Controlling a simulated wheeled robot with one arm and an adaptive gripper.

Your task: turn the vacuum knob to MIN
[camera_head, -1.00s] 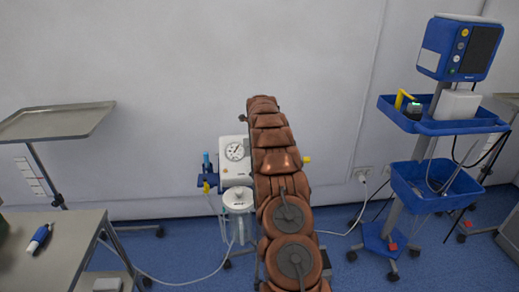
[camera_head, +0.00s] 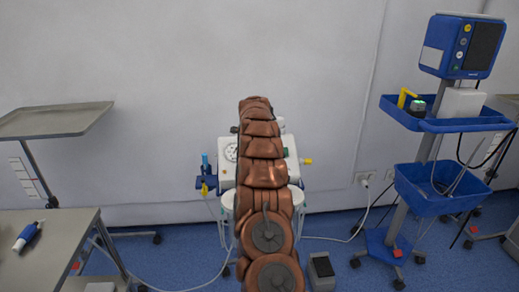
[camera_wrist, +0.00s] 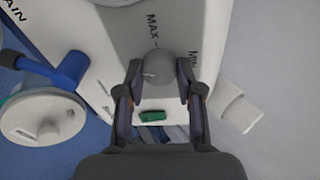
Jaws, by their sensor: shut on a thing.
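The vacuum knob (camera_wrist: 157,68) is a grey round knob on the white suction unit, with printed MAX (camera_wrist: 152,27) above it and MIN (camera_wrist: 190,66) to its right in the wrist view. My gripper (camera_wrist: 159,76) is shut on the knob, one finger on each side. Its exact pointer direction is hard to read. In the head view the white suction unit (camera_head: 292,168) stands at the wall, partly behind my arm. Its round gauge (camera_head: 231,152) shows at left; the knob and my gripper are hidden there.
A green switch (camera_wrist: 152,115) lies between my fingers, below the knob. A blue clamp (camera_wrist: 65,70) and a round canister lid (camera_wrist: 45,115) are at left. In the head view a metal table (camera_head: 40,255) stands left and a blue-tray cart (camera_head: 432,120) right.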

